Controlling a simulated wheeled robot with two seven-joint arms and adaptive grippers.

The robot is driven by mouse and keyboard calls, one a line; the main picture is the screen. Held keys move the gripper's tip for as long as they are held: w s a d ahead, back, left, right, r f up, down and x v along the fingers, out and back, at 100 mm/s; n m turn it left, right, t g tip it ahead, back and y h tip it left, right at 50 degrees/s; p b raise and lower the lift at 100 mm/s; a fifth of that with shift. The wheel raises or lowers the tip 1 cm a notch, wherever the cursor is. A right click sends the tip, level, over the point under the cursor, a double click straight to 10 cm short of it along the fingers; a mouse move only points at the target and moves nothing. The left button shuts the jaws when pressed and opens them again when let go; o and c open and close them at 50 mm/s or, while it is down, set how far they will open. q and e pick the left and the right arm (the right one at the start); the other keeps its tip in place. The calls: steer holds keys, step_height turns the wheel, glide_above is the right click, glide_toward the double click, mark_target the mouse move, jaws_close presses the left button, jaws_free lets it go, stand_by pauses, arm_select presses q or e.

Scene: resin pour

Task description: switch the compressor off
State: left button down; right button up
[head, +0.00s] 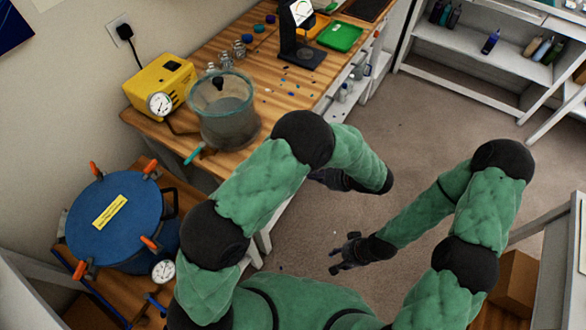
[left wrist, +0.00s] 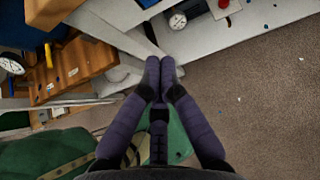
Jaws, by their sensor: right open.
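A yellow box with a round gauge (head: 175,80) sits on the wooden bench beside a clear chamber (head: 225,112). In the left wrist view, a gauge (left wrist: 178,21) and a red knob-like part (left wrist: 223,4) show on a white shelf at the top. I cannot tell which unit is the compressor, and no switch can be made out. My left gripper (head: 318,177) is beside the bench, partly hidden by its arm. In the left wrist view its fingertips (left wrist: 160,65) meet with nothing between them. My right gripper (head: 338,258) is open and empty above the floor.
A blue-lidded pot (head: 115,218) with orange clamps stands on a low wooden stand at left. A black plug (head: 125,32) is in the wall socket. White shelves with bottles (head: 490,42) stand at the back right. Carpet between bench and shelves is mostly clear.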

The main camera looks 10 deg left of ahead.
arm_select(q)
steer(key=a+r+b+x, duration=0.1)
steer(key=r+b+x, duration=0.1)
steer(key=x, duration=1)
steer(key=shift+w+a+b, duration=0.3)
steer(key=shift+a+b, duration=0.25)
steer(key=shift+w+a+r, duration=0.15)
steer(key=shift+a, duration=0.25)
steer(key=shift+r+p, duration=0.7)
steer(key=shift+r, duration=0.1)
